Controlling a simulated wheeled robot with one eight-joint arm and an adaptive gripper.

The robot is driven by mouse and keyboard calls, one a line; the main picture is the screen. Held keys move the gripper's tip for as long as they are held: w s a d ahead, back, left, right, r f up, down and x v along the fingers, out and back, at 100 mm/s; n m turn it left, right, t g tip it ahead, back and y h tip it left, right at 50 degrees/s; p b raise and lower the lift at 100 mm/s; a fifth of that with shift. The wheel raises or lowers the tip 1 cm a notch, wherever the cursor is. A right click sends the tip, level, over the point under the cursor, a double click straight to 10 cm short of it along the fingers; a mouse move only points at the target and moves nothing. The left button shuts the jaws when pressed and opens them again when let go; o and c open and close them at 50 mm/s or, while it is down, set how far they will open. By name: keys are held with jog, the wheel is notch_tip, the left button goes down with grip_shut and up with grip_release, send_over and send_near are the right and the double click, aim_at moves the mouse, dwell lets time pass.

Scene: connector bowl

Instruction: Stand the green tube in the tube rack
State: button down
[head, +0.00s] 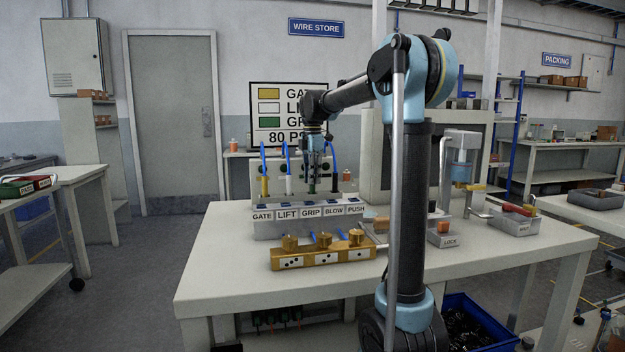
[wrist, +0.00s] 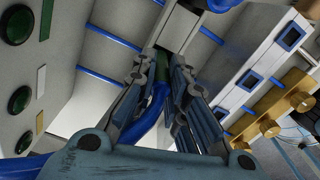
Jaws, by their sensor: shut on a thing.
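The green tube (head: 311,187), a green sleeve on a blue hose, hangs roughly upright below my gripper (head: 313,168). It is above the labelled grey block (head: 285,228), over the GRIP label. In the wrist view my gripper (wrist: 165,78) is shut on the green tube (wrist: 160,92), with the blue hose bending back towards the palm. The lower end of the tube is hard to make out, so I cannot tell whether it touches anything. I cannot tell which part is the tube rack.
A grey panel (wrist: 65,100) with dark round ports stands close on the left in the wrist view. A brass block (head: 322,256) with knobs lies in front of the labelled block. Grey bins (head: 515,222) are at right. The table's front left (head: 225,270) is clear.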

jog(key=c, duration=1.6)
grip_release()
jog(key=shift+f, duration=0.1)
notch_tip(320, 180, up, 12)
